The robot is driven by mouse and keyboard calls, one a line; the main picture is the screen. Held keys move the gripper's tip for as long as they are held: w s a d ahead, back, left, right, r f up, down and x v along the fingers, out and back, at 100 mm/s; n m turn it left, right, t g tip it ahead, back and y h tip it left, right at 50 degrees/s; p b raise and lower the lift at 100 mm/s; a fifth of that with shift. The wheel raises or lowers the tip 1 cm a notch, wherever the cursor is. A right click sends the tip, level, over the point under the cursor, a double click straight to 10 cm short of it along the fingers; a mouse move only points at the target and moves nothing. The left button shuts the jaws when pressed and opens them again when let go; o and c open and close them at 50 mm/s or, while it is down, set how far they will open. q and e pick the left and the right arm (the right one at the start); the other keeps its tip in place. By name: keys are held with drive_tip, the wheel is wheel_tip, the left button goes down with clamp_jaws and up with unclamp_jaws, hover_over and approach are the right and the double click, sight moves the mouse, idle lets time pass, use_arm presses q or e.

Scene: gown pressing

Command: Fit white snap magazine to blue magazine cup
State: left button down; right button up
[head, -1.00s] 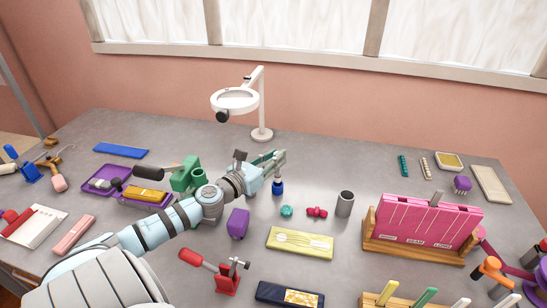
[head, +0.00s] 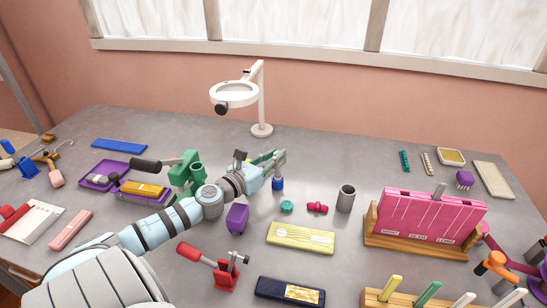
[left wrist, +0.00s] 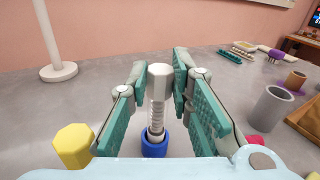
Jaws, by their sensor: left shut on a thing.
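The white snap magazine (left wrist: 159,90) stands upright between the green-padded fingers of my left gripper (left wrist: 160,95) in the left wrist view. It has a faceted pale top and a ribbed, spring-like shaft. The blue magazine cup (left wrist: 153,145) stands on the table right below it. The magazine's lower end appears at the cup's mouth; how deep it sits, I cannot tell. In the head view my left gripper (head: 277,160) is directly above the blue cup (head: 278,184) and hides the magazine. My right gripper is not in view.
A magnifier lamp (head: 262,131) stands behind. A purple block (head: 237,219), teal piece (head: 287,207), dark pink piece (head: 317,208) and grey cup (head: 346,199) are nearby. A pink holder (head: 425,220) stands right.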

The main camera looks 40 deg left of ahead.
use_arm(q)
drive_tip(key=shift+f+b, duration=1)
drive_tip(key=shift+f, duration=0.15)
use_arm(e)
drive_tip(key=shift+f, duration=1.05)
use_arm(q)
drive_tip(key=c, duration=1.4)
unclamp_jaws()
drive_tip(key=shift+a, duration=0.1)
drive_tip(key=shift+o, duration=0.2)
drive_tip(key=shift+f, duration=0.1)
